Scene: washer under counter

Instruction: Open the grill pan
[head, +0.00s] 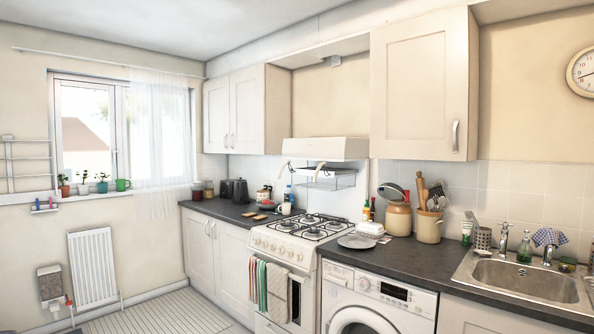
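A white cooker (290,255) with a gas hob stands between the counter runs. Above its hob, a white eye-level grill hood (325,149) is fixed at the wall. Under the hood hangs a shallow pan with a wire rack (330,180), which looks like the grill pan. Pale handle-like parts show at its front left; how far the pan is pulled out cannot be told from here. My gripper is not in view.
A washing machine (375,301) sits under the dark counter (415,255). Towels (277,292) hang on the cooker front. A grey plate (356,242) lies beside the hob. The sink (520,278) is at right. Slatted floor (165,314) at lower left looks clear.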

